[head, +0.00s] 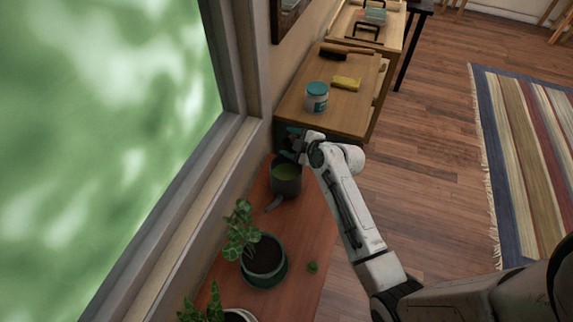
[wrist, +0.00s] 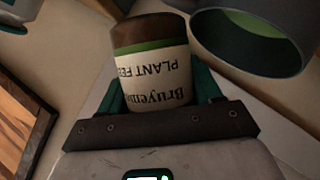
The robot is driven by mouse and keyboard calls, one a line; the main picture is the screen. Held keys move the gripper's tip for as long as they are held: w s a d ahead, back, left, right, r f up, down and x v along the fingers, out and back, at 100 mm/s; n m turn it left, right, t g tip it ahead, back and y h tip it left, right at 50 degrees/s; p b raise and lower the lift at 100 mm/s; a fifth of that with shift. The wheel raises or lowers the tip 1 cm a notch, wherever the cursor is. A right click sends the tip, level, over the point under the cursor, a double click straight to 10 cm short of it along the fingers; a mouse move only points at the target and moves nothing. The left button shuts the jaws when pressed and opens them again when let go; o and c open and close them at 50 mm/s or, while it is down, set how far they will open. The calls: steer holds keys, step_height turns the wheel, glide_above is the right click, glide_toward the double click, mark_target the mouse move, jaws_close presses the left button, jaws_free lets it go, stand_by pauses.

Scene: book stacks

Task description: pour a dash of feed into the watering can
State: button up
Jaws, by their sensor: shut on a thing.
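The watering can (head: 287,182) is a grey vessel on the reddish-brown bench by the window, its open top showing green inside. Its round, green-lined opening (wrist: 262,38) also shows at the upper right of the wrist view. My gripper (head: 293,146) is just beyond the can's rim in the head view. In the wrist view, its teal fingers are shut on a brown feed bottle (wrist: 152,68) with a cream "PLANT FEED" label and a green band. The lettering appears upside down there. The bottle is beside the can's opening; its mouth and any stream are not visible.
A potted plant (head: 263,258) and another plant (head: 205,308) stand nearer on the bench, with a small green ball-like thing (head: 313,267). A wooden cabinet beyond holds a teal-lidded jar (head: 316,98), a yellow sponge (head: 346,84) and a brush (head: 345,51). The window is left.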

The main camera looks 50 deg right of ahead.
steer(key=shift+w+r+m+y, duration=0.1)
steer(key=shift+r+m+y, duration=0.3)
steer(key=shift+r, duration=0.3)
steer(key=shift+d+r+m, duration=0.2)
steer(key=shift+d+m, duration=0.1)
steer(key=shift+d, duration=0.05)
steer(key=shift+d+f+m+y+b, duration=0.45)
steer(key=shift+m+y+b, duration=0.25)
steer(key=shift+y+b, duration=0.15)
steer(key=shift+d+f+m+y+b, duration=0.15)
steer(key=shift+d+m+y+b, duration=0.45)
steer(key=shift+m+y+b, duration=0.45)
steer(key=shift+m, duration=0.25)
steer(key=shift+r+p, duration=1.85)
steer(key=shift+r, duration=0.7)
